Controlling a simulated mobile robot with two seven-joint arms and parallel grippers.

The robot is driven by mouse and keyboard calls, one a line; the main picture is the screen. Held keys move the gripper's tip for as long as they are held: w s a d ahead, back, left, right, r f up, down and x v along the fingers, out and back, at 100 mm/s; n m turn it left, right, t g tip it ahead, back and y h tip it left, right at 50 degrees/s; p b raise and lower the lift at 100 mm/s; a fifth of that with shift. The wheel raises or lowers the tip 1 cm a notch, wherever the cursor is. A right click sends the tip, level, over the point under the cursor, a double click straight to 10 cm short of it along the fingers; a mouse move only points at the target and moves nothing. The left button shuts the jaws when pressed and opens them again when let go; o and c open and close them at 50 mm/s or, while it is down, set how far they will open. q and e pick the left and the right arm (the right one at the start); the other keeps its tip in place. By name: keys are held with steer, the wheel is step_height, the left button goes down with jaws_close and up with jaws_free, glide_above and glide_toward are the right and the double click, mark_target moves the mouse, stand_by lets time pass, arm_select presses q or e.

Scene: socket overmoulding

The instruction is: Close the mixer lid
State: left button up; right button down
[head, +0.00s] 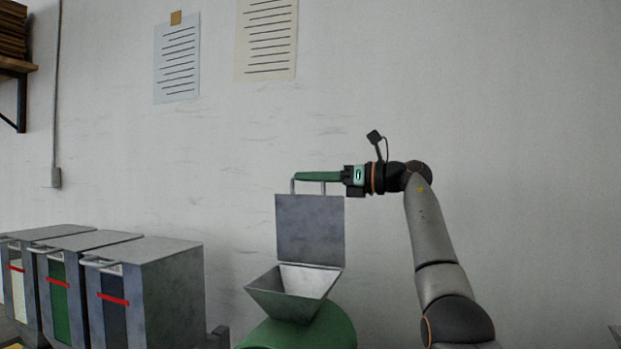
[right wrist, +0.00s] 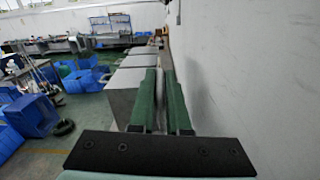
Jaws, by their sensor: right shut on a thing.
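The mixer lid (head: 310,228) is a flat grey metal plate standing upright at the back of the mixer's hopper (head: 292,288). The hopper is open, on top of the green mixer body (head: 320,331). My right gripper (head: 305,177) has long green fingers and is shut on the handle (head: 293,186) at the lid's upper edge. My left gripper is in neither view.
Several grey metal bins (head: 165,285) with red marks stand in a row at the left. A white wall (head: 520,120) with two paper sheets is close behind the mixer. The right wrist view shows blue crates (right wrist: 35,112) on the floor.

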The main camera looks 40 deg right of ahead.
stand_by(0.4)
steer(key=s+a+f+n+b, duration=0.3)
steer(key=a+n+b, duration=0.1)
steer(key=a, duration=0.2)
steer(key=s+a+f+n+b, duration=0.3)
steer(key=a+f+n+b, duration=0.1)
steer(key=a+b, duration=0.1)
steer(key=a+f+n+b, duration=0.1)
steer(key=f+n+b, duration=0.1)
steer(key=f, duration=0.1)
steer(key=s+a+f+n+b, duration=0.1)
steer(key=a+f+n+b, duration=0.1)
steer(key=f+n+b, duration=0.1)
steer(key=s+a+f+n+b, duration=0.1)
steer(key=a+f+n+b, duration=0.1)
steer(key=f, duration=0.3)
steer(key=shift+s+f+n+b, duration=0.15)
steer(key=shift+f+n+b, duration=0.1)
steer(key=shift+n+b, duration=0.05)
steer(key=shift+a+f+b, duration=0.1)
steer(key=shift+f+b, duration=0.3)
steer(key=shift+f, duration=0.2)
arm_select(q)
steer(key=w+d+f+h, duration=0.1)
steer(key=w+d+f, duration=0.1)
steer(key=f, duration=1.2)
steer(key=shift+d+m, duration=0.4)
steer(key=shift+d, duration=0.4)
arm_select(e)
steer(key=shift+f, duration=0.15)
